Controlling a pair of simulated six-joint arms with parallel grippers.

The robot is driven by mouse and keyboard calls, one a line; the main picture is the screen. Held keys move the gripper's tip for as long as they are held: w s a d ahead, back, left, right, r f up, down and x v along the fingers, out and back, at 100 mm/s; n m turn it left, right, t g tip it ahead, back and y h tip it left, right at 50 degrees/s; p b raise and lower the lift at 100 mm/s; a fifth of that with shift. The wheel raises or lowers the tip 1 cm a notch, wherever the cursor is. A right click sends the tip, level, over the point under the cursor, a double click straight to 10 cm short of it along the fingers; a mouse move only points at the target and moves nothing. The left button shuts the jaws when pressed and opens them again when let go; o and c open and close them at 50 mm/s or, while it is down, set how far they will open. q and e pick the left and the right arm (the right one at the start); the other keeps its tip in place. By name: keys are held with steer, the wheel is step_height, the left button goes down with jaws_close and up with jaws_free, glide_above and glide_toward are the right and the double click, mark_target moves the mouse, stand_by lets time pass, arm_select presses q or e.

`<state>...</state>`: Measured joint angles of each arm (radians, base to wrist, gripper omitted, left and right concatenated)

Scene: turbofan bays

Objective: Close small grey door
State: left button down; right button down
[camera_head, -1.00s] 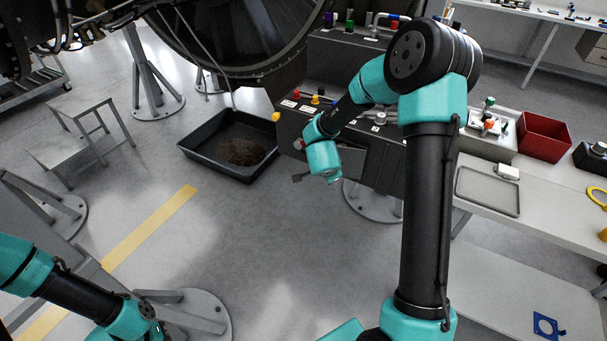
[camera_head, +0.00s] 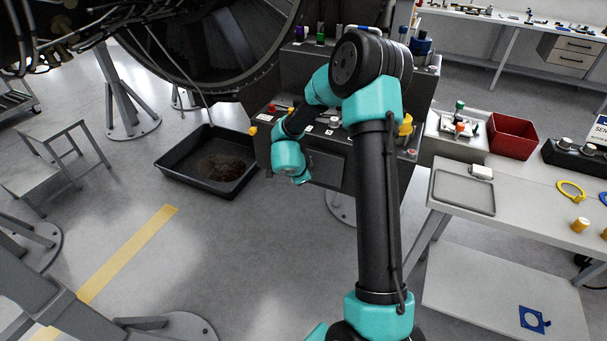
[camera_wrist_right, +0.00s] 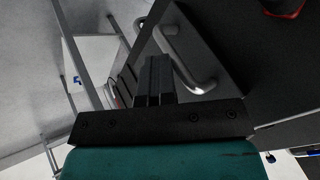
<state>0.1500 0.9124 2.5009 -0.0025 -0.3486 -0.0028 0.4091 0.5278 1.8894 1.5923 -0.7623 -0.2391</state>
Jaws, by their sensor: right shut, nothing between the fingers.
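The small grey door (camera_head: 327,166) is a dark panel low on the front of the grey console, partly behind my right arm. It looks about in line with the front, but I cannot tell if it is fully closed. In the right wrist view, a dark panel (camera_wrist_right: 215,50) carries a metal bar handle (camera_wrist_right: 187,62). My right gripper (camera_wrist_right: 153,62) is shut and empty, just left of the handle; I cannot tell if they touch. In the head view its fingers are mostly hidden beyond the teal wrist. My left gripper is out of view.
A black drip tray (camera_head: 210,163) lies on the floor left of the console. A white bench (camera_head: 520,210) with a red bin (camera_head: 512,136) stands at the right. The floor in front of the console is clear.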

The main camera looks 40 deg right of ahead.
steer(key=s+a+r, duration=0.5)
steer(key=a+r, duration=0.3)
stand_by(0.5)
stand_by(0.4)
